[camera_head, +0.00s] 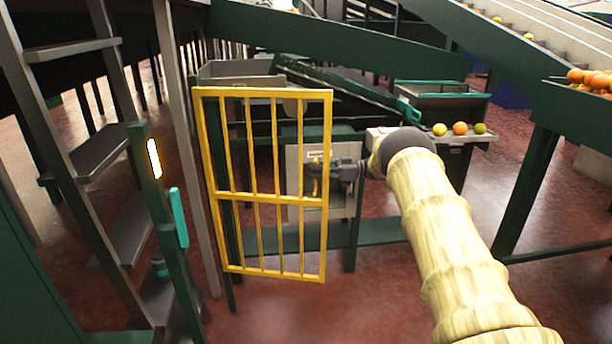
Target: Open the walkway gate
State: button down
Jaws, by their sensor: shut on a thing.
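The yellow walkway gate (265,198) stands upright left of the middle, a frame of thin bars with a cross rail halfway down. Its left side is by a grey post and a dark green post. My gripper (318,173) reaches in from the right and is shut on the gate near its right upright, above the cross rail. My fingers are small and partly lost against the bars and the grey box behind, so the exact grip point is hard to tell. My arm, in a pale wrinkled sleeve, fills the lower right.
A green post (165,205) with a lit strip and teal handle stands left, by grey steps (105,150). Behind the gate is a grey box (345,207). A fruit tray (461,137) and green conveyor beams lie beyond. Red floor (330,318) is clear before the gate.

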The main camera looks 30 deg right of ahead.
jog(key=shift+w, duration=0.25)
jog(key=c, duration=1.5)
grip_release()
jog(key=shift+d, duration=0.15)
jog(key=v, duration=1.2)
jog(key=shift+f, duration=0.1)
jog(key=shift+f, duration=0.1)
